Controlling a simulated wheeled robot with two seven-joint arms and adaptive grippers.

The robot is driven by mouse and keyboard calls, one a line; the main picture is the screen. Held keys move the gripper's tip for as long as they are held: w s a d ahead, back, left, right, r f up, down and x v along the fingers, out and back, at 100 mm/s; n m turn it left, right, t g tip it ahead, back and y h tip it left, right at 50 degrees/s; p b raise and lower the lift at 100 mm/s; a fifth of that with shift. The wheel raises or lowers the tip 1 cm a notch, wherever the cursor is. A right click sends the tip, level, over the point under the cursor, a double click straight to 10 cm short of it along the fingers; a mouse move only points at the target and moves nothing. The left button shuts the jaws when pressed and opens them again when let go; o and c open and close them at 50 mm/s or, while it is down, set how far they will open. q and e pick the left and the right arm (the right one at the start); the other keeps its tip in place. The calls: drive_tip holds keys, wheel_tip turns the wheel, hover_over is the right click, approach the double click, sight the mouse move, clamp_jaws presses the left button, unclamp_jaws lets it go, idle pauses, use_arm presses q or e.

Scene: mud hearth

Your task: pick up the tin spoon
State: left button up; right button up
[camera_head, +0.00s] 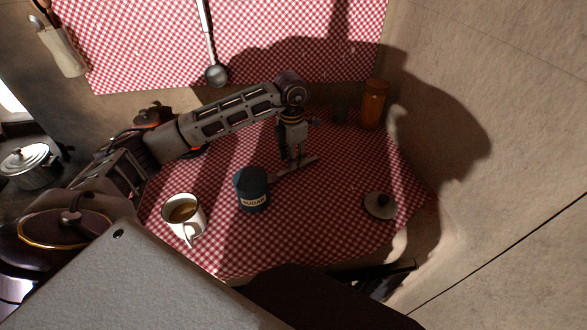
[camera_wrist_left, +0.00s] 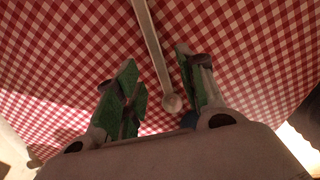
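The tin spoon (camera_head: 284,174) lies on the red checked cloth, just right of the dark blue sugar tin (camera_head: 252,190). My left gripper (camera_head: 294,158) points down over the spoon. In the left wrist view the fingers (camera_wrist_left: 158,92) are apart, with green pads. The spoon (camera_wrist_left: 152,45) runs between them without visible contact on either side, its rounded end nearest the palm. A bit of blue shows beside that end. A dark shape at the bottom right of the head view may be my right gripper (camera_head: 385,278); its fingers are unclear.
A white enamel mug (camera_head: 184,217) stands left of the sugar tin. A round lid (camera_head: 380,205) lies at right, and an amber jar (camera_head: 373,104) stands at the back. A ladle (camera_head: 215,73) hangs on the back cloth. The cloth between spoon and lid is clear.

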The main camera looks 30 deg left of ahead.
use_arm(q)
wheel_tip(320, 180, down, 3)
drive_tip(key=shift+f, duration=0.5)
use_arm(e)
drive_tip(key=shift+w+r, duration=0.35)
drive_tip(key=shift+r, duration=0.1)
drive_tip(key=shift+d, duration=0.1)
use_arm(q)
drive_tip(key=shift+c, duration=0.5)
use_arm(e)
drive_tip(key=shift+f, duration=0.1)
use_arm(q)
drive_tip(key=c, duration=0.7)
drive_tip(key=shift+r, duration=0.1)
clamp_jaws()
use_arm(e)
drive_tip(key=shift+w+a, duration=0.35)
drive_tip(key=shift+a, duration=0.1)
